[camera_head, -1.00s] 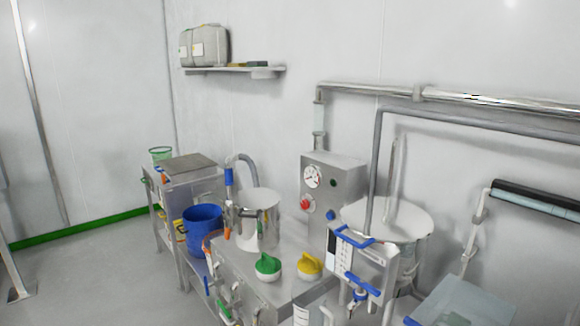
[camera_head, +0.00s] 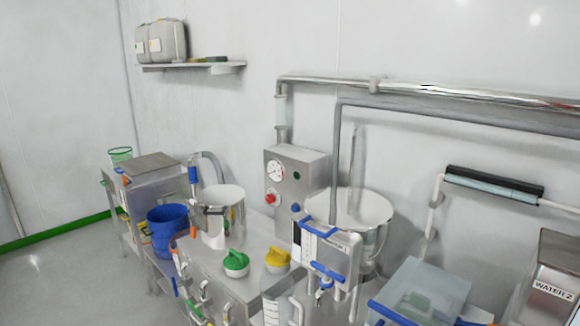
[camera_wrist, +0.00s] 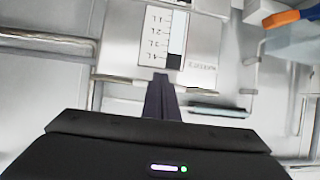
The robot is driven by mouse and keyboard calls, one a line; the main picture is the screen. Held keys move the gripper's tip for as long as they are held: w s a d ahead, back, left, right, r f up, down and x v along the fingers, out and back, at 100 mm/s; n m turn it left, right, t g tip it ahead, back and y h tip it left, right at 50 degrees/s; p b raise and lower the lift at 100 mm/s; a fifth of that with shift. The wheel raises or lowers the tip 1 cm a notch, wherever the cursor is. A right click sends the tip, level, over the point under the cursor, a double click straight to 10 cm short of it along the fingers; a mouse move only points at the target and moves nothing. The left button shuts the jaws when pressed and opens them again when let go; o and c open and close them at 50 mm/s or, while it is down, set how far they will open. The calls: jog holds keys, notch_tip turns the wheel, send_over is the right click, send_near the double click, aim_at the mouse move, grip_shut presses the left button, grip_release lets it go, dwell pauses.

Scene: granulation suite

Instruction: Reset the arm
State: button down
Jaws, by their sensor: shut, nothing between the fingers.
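My gripper (camera_wrist: 162,98) shows in the wrist view as two dark fingers pressed together, pointing up the picture from the black wrist housing (camera_wrist: 160,145). It is shut and holds nothing. Beyond the fingertips is a white panel with a graduated scale (camera_wrist: 160,38), partly blurred. I cannot tell how far the tips are from it. My arm and gripper are not clearly visible in the head view.
A clear bin (camera_head: 428,285) and a WATER 2 box (camera_head: 555,275) stand right. Pipes (camera_head: 450,93) cross the wall. Floor is clear at left.

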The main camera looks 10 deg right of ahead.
jog(key=w+a+f+n+y, duration=0.1)
jog(key=w+a+n+y, duration=0.1)
jog(key=w+a, duration=0.5)
jog(key=w+a+f+n+y, duration=0.1)
jog(key=w+a+n+y, duration=0.2)
jog(key=w+a, duration=0.3)
jog(key=w+a+f+n+t+y, duration=0.1)
jog(key=w+a+n+y, duration=0.2)
jog(key=w+a, duration=0.4)
jog(key=shift+w+a+f+y, duration=0.15)
jog(key=shift+a+y, duration=0.25)
jog(key=shift+a, duration=1.45)
jog(key=shift+w+a+f+y, duration=0.15)
jog(key=shift+a+y, duration=0.25)
jog(key=shift+a, duration=1.45)
jog(key=shift+n+g+y, duration=0.3)
jog(key=shift+n+y, duration=0.1)
jog(key=a, duration=0.5)
jog(key=shift+s+a+f, duration=0.1)
jog(key=shift+s+f, duration=0.15)
jog(key=shift+s, duration=0.1)
jog(key=s+a+f+g+h, duration=0.1)
jog(key=s+a+f+g, duration=0.2)
jog(key=s+a, duration=1)
jog(key=shift+a+f+n, duration=0.35)
jog(key=shift+a+n, duration=0.05)
jog(key=shift+a, duration=0.15)
jog(key=shift+s, duration=0.1)
